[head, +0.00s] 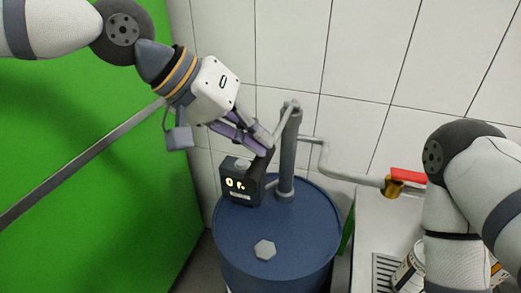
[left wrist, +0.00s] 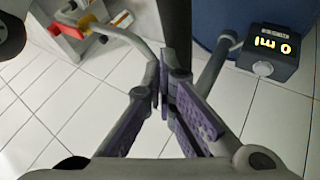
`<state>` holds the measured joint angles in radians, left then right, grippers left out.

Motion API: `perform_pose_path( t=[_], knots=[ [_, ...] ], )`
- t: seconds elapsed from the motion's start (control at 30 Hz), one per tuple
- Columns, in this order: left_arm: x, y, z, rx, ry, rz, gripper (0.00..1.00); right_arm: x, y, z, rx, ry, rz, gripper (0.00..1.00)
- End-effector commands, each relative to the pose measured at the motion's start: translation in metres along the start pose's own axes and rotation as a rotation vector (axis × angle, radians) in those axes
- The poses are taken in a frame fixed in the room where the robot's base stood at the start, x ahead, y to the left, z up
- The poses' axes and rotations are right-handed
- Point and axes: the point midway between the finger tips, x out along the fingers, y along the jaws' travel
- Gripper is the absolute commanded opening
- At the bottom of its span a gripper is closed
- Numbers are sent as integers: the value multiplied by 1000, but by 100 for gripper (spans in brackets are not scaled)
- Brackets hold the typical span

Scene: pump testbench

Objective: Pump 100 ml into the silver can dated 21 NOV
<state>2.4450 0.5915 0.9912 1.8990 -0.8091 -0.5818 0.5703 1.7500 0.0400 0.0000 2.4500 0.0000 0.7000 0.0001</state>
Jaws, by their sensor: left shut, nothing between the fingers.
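The blue drum (head: 270,230) carries a grey pump column (head: 288,155) with a pipe (head: 345,173) running right to a brass outlet (head: 391,187) with a red handle (head: 408,175). A dark display box (head: 240,183) with lit digits sits on the drum; I cannot read it surely. It also shows in the left wrist view (left wrist: 272,52). My left gripper (head: 265,147) is shut and empty, close beside the pump column; contact is unclear. A can (head: 408,270) stands below the outlet, mostly hidden by my right arm. Its date is not legible. My right gripper is out of view.
A pale bench with a drain grate (head: 384,270) stands right of the drum. A green wall (head: 80,170) is at left, with a grey rail across it. White tiles (head: 350,60) close off the back. A pale round cap (head: 264,250) is on the drum top.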

Motion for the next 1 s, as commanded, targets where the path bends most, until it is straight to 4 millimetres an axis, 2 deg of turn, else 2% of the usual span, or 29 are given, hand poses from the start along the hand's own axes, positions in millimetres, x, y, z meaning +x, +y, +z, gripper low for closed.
perform_pose_path(
  t=[1.0],
  knots=[
    [8, -6, 7, 0, -2, -1, 0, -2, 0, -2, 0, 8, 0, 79]
  ],
)
